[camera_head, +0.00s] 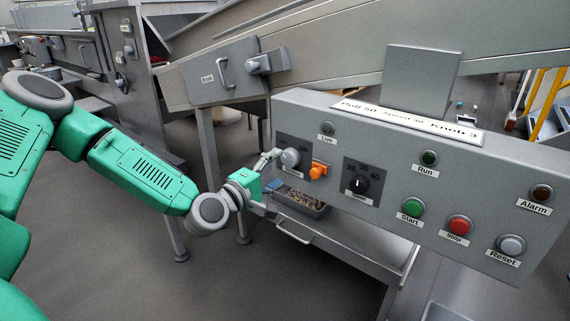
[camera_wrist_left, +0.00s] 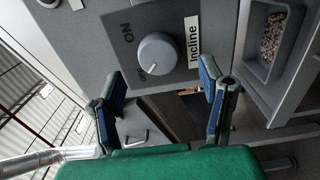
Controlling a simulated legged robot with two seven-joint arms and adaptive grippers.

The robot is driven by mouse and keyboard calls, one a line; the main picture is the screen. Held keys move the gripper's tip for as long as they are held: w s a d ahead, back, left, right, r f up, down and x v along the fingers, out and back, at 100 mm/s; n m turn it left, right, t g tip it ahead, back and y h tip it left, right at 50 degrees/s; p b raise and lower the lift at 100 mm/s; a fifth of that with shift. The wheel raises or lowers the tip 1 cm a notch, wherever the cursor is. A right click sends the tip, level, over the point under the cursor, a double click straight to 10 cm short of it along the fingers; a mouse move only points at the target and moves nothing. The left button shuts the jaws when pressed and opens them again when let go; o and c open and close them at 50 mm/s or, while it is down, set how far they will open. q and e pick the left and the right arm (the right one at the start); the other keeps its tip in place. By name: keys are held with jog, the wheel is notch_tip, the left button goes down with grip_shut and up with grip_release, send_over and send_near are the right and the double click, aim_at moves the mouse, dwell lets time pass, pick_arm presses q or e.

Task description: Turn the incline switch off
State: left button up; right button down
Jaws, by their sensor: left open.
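The incline switch is a round grey knob (camera_head: 290,157) on a dark plate at the left end of the control panel (camera_head: 336,117). In the left wrist view the knob (camera_wrist_left: 157,54) is large, with "ON" printed beside it and a white "Incline" label (camera_wrist_left: 193,42). My left gripper (camera_head: 271,171) is at the panel's left end, close to the knob. In the wrist view its two fingers (camera_wrist_left: 163,82) are spread apart with nothing between them, just short of the knob. My right gripper is not in view.
An orange switch (camera_head: 318,169) sits just right of the knob, then a black speed dial (camera_head: 358,186). Green start (camera_head: 413,207), red stop (camera_head: 459,226) and reset (camera_head: 511,245) buttons are farther right. A tray of small pieces (camera_head: 300,203) is below the panel.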

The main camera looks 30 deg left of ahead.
pick_arm(q)
jog(key=s+a, duration=0.1)
jog(key=s, duration=0.6)
jog(key=shift+s, duration=0.2)
jog(key=shift+a+f, duration=0.1)
jog(key=shift+f, duration=0.05)
